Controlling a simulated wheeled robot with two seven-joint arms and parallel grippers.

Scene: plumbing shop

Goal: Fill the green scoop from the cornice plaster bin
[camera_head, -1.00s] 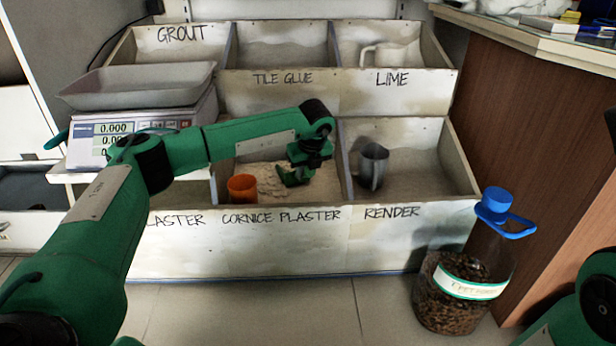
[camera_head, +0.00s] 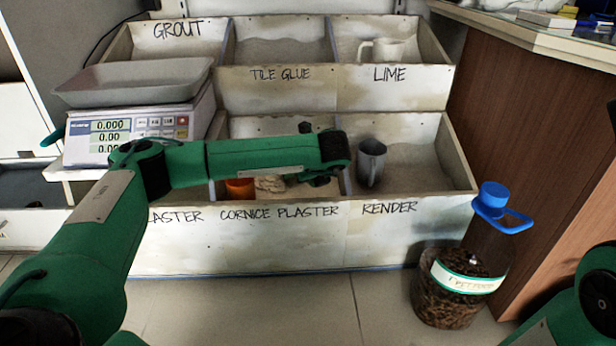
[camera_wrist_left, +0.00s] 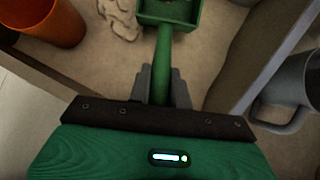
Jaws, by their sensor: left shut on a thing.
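My left gripper (camera_head: 318,180) is over the right part of the cornice plaster bin (camera_head: 280,232). In the left wrist view the left gripper (camera_wrist_left: 162,85) is shut on the handle of the green scoop (camera_wrist_left: 166,45), whose pan points away from me at the top edge. Only part of the pan shows, and I cannot tell how much plaster is in it. In the head view my forearm hides most of the scoop. Pale plaster (camera_head: 270,184) lies in the bin, with lumps (camera_wrist_left: 122,18) left of the scoop. My right gripper is out of view.
An orange cup (camera_head: 240,189) stands in the bin's left part, also in the left wrist view (camera_wrist_left: 48,20). A grey jug (camera_head: 370,163) stands in the render bin beyond the divider. A scale (camera_head: 140,125) is at left; a pet food jar (camera_head: 460,270) stands front right.

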